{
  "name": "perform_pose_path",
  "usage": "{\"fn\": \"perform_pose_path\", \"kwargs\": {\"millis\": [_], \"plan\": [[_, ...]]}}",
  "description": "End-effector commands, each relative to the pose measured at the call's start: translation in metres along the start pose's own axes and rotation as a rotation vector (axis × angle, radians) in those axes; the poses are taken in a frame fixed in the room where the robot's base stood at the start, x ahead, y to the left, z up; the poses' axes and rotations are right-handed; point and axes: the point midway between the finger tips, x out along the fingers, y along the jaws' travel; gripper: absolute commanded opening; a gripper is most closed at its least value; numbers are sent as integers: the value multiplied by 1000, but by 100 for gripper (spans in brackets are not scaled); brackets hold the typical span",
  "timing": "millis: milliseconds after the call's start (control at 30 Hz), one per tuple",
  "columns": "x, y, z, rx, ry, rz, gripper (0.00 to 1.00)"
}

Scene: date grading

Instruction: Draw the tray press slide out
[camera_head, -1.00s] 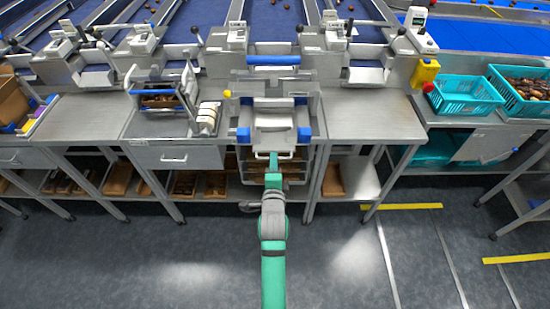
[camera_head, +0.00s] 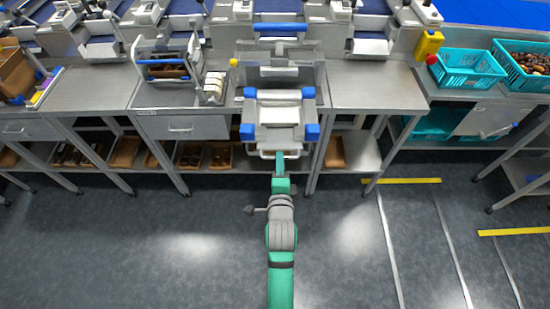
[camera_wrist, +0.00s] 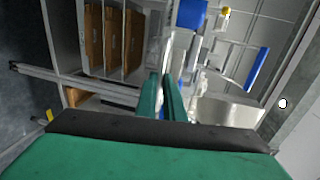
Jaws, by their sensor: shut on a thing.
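The tray press (camera_head: 277,58) stands in the middle of the bench, with a blue bar across its top. Its slide (camera_head: 279,116), a metal carriage with blue corner blocks, sticks out past the bench's front edge. A pale handle bar (camera_head: 265,153) runs along the slide's front. My gripper (camera_head: 281,158) is at this handle, low in front of the slide, and shut on it. In the wrist view my green fingers (camera_wrist: 163,98) are close together around a pale bar, mostly hidden between them. Blue blocks (camera_wrist: 191,13) of the press show beyond.
A bench rack with a blue bar (camera_head: 165,60) stands left of the press. Teal crates (camera_head: 468,72) stand at the right, one with dates. A yellow box (camera_head: 429,44) is between them and the press. Brown trays (camera_head: 191,156) lie on the lower shelf. The floor in front is clear.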

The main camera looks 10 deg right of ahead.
Motion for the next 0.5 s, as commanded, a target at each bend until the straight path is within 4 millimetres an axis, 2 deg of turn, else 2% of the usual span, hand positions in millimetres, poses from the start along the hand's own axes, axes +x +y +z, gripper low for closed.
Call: {"fn": "perform_pose_path", "kwargs": {"millis": [233, 300, 333, 500], "plan": [[0, 0, 1, 1, -3, 1, 0], [0, 0, 1, 0, -3, 1, 23], [0, 0, 1, 0, -2, 1, 27], [0, 0, 1, 0, -1, 1, 27]]}}
